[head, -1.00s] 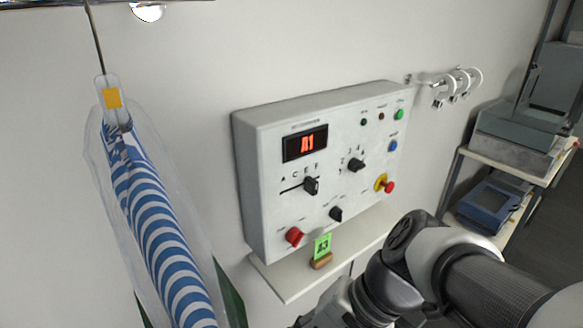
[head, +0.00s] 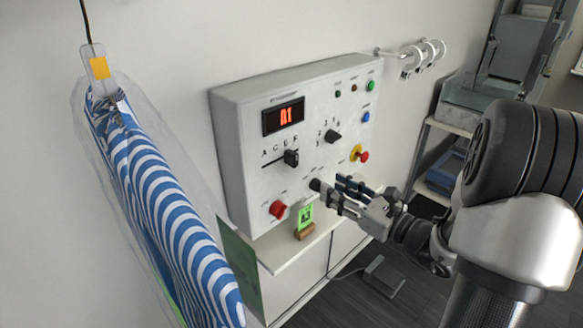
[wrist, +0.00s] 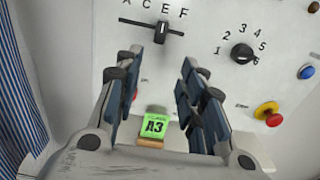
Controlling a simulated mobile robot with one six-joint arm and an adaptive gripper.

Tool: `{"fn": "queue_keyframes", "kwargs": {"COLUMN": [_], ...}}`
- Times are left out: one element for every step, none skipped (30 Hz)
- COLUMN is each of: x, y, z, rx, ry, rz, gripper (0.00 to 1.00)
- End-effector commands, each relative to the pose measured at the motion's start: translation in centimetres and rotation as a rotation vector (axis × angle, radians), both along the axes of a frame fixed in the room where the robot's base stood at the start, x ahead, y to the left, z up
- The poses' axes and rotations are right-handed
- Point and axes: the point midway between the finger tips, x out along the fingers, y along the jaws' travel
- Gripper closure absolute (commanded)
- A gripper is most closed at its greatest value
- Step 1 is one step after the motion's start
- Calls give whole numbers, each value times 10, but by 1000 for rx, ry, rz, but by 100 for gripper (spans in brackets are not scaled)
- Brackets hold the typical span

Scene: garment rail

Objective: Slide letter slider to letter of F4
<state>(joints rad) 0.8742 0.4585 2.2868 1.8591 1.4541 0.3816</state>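The letter slider, a black handle (head: 291,158) on a dark horizontal slot, sits on the control panel (head: 240,150) under the letters A, C, E, F. In the wrist view the handle (wrist: 162,32) appears below E, though the slant makes its exact setting hard to tell. The red display (head: 284,116) seems to read A1. The number knob (head: 333,136) also shows in the wrist view (wrist: 241,53). My gripper (head: 337,189) is open and empty, low in front of the panel, below and right of the slider. In the wrist view its fingers (wrist: 162,75) stand apart.
A red knob (head: 278,210) and a yellow-and-red button (head: 361,154) stick out of the panel. A green A3 card (head: 305,217) stands in a wooden holder on the shelf (head: 275,258) below. A bagged striped garment (head: 165,200) hangs at left.

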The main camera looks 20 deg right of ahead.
Motion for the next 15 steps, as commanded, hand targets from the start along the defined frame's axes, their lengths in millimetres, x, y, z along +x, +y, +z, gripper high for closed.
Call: {"fn": "queue_keyframes", "kwargs": {"x": [11, 17, 26, 32, 38, 46, 52, 58, 67, 73, 79, 86, 92, 97, 103], "y": [7, 10, 13, 16, 18, 21, 25, 27, 30, 32, 35, 38, 40, 42, 45], "z": [-2, -2, -2, -2, -2, -2, -2, -2, -2, -2, -2, -2, -2, -1, -1], "rx": [-2, -3, -3, -3, -3, -3, -2, -3, -4, -3, -3, -3, -3, -4, -4], "ry": [0, 0, -1, 0, 0, -1, 0, 0, -2, 0, -1, 0, 0, -2, -1], "rz": [7, 8, 8, 8, 8, 8, 8, 8, 8, 8, 8, 8, 7, 7, 7], "gripper": [63, 63, 63, 63, 63, 63, 63, 63, 63, 63, 63, 63, 63, 63, 63]}}
